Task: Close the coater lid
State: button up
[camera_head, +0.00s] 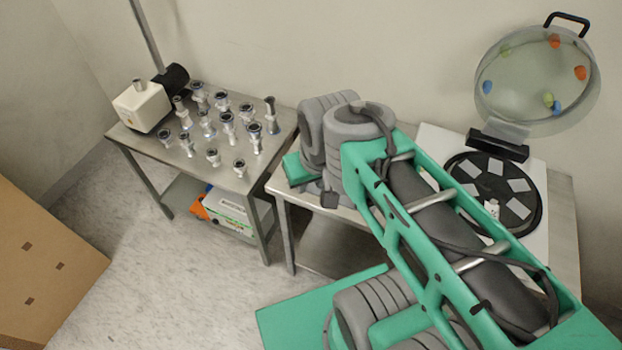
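The coater lid (530,82) is a round clear dome with coloured knobs and a black handle (568,22) at its top. It stands open, tilted up and back against the wall side. Its dark hinge block (498,145) joins it to the white coater base (538,240). A black round plate (470,178) with several grey squares lies on the base, partly hidden by my arm. My green and grey arm reaches across the right table. My gripper cannot be made out; the arm's far end is by the table's left part.
A metal table (150,148) at left holds several metal vacuum fittings (228,122) and a white and black pump (142,105). A box (228,210) sits on its lower shelf. A brown cardboard box (40,265) is at lower left. The floor between is clear.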

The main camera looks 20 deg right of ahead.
aim_at(511, 130)
jog(key=z, duration=0.05)
jog(key=k, duration=0.7)
jog(key=z, duration=1.4)
jog(key=i, duration=0.5)
jog(key=z, duration=0.05)
